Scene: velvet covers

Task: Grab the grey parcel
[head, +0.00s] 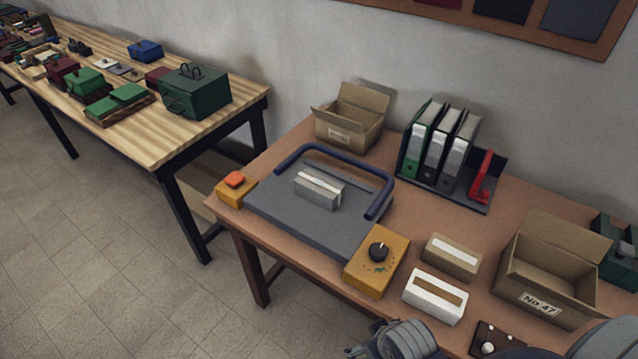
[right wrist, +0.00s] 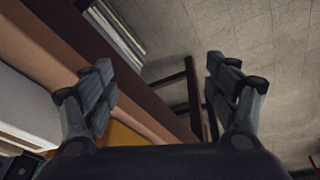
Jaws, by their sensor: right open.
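The grey parcel (head: 317,191) is a small box with a pale band across its top. It rests on the flat grey plate (head: 285,220) of a device on the brown table, inside a dark blue curved bar (head: 330,158). My right gripper (head: 392,342) is at the bottom of the head view, by the table's front edge, nearer to me than the parcel and apart from it. In the right wrist view its two fingers (right wrist: 163,88) are spread with nothing between them. I cannot make out the parcel in that view. My left gripper is not in view.
A yellow box with a black knob (head: 376,262) stands at the plate's front right corner, and an orange button box (head: 235,188) at its left. A white parcel (head: 435,297), a tan parcel (head: 452,257) and an open carton (head: 552,272) are to the right. Binders (head: 440,140) stand behind.

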